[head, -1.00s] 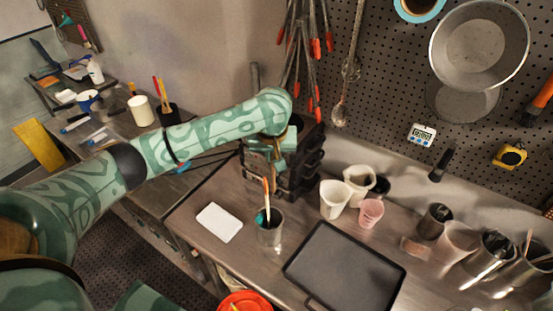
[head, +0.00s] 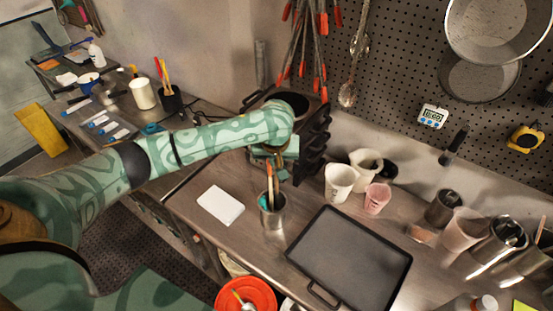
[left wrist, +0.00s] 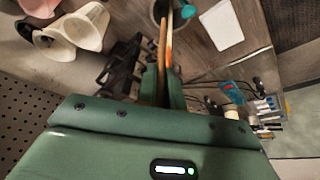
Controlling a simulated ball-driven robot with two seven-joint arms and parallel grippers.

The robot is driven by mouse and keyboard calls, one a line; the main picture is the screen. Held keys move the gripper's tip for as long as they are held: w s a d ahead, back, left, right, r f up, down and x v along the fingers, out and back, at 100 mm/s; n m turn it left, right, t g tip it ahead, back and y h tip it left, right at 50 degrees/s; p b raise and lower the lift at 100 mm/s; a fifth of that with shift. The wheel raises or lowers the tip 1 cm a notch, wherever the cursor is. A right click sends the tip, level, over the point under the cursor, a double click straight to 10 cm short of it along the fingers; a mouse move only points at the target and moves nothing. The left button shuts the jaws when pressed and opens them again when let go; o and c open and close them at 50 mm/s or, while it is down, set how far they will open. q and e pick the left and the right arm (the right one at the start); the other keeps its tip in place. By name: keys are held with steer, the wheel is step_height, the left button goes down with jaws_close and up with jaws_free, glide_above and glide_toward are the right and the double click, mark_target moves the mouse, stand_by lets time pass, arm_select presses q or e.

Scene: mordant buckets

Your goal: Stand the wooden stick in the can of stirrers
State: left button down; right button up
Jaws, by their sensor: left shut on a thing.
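The metal can of stirrers (head: 272,217) stands on the steel bench, with a teal-ended stirrer and an orange-and-white stirrer showing at its mouth. My left gripper (head: 272,158) is above the can, pointing down. In the left wrist view the gripper (left wrist: 163,88) is shut on a thin wooden stick (left wrist: 162,45), which runs toward the can's mouth (left wrist: 158,12). The stick's lower end overlaps the can and the other stirrers, so I cannot tell how far inside it is. My right gripper is not in view.
A white pad (head: 220,206) lies left of the can and a dark tray (head: 348,262) lies to its right. A black rack (head: 312,145) stands close behind my gripper. White cups (head: 340,182) and a pink cup (head: 377,198) stand at the back. An orange bucket (head: 246,295) is below the bench's front edge.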

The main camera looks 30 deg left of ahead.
arm_select(q)
steer(key=shift+w+a+f+b, duration=0.15)
steer(key=shift+f+b, duration=0.9)
steer(key=shift+f, duration=1.05)
steer(key=shift+w+f+b, duration=0.2)
steer(key=shift+f+b, duration=0.9)
steer(key=shift+f, duration=1.05)
steer(key=shift+w+a+f+b, duration=0.15)
steer(key=shift+f+b, duration=0.9)
steer(key=shift+f, duration=1.05)
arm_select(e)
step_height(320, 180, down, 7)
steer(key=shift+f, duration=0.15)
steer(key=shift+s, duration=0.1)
arm_select(q)
steer(key=c, duration=1.4)
jaws_free()
steer(key=shift+c, duration=0.2)
steer(key=shift+r, duration=0.1)
step_height(320, 180, up, 15)
steer(key=p, duration=0.5)
glide_above(277, 186)
steer(key=s+d, duration=0.2)
steer(key=s, duration=0.4)
steer(key=shift+w+d+r, duration=0.1)
steer(key=shift+w, duration=0.15)
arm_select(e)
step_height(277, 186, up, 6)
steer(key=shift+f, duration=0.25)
